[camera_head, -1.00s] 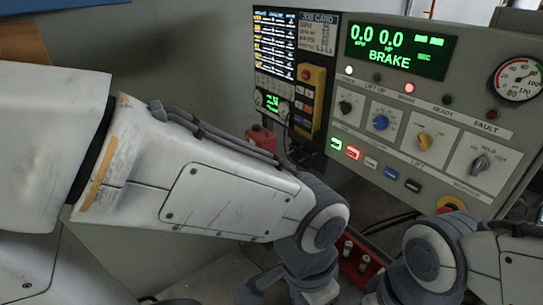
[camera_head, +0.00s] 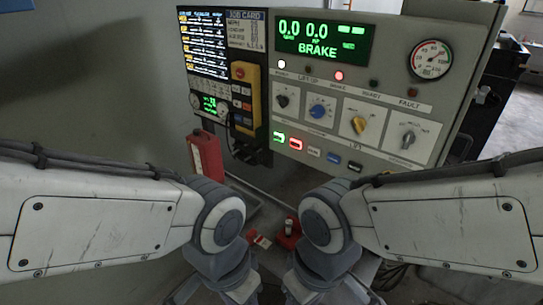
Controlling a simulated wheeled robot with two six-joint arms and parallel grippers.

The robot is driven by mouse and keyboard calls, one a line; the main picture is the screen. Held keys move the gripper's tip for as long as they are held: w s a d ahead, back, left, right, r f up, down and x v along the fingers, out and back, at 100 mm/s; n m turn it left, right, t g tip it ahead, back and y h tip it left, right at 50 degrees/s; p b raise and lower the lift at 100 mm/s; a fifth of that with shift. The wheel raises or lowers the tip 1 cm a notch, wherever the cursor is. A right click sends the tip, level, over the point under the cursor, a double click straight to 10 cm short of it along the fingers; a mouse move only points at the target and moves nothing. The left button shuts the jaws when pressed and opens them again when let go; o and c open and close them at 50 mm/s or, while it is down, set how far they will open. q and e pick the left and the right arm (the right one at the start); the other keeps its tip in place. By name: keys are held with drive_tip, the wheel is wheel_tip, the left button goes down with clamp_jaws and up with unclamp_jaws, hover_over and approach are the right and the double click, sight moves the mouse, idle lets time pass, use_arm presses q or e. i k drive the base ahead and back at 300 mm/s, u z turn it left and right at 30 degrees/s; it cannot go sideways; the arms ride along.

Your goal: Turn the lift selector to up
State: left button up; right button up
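The grey control panel (camera_head: 455,95) stands ahead. It has a row of four knobs: black (camera_head: 283,101), blue (camera_head: 317,111), yellow (camera_head: 358,124) and grey (camera_head: 408,139). The label under the yellow knob seems to read LIFT, so it looks like the lift selector; its exact pointer position is too small to read. My two arms come in low from left and right, and their wrists bend down below the panel, apart from all the knobs. The gripper fingers are cut off by the bottom edge.
The green display (camera_head: 325,39) reads 0.0, 0.0 and BRAKE. A pressure gauge (camera_head: 431,60) is at the panel's upper right. Lit and unlit buttons run along its lower edge. A yellow pendant (camera_head: 245,88) and a red box (camera_head: 204,156) are at left. The space before the knobs is clear.

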sight(359, 124)
drive_tip(key=z, duration=1.65)
drive_tip(key=k, duration=0.5)
drive_tip(key=u, duration=1)
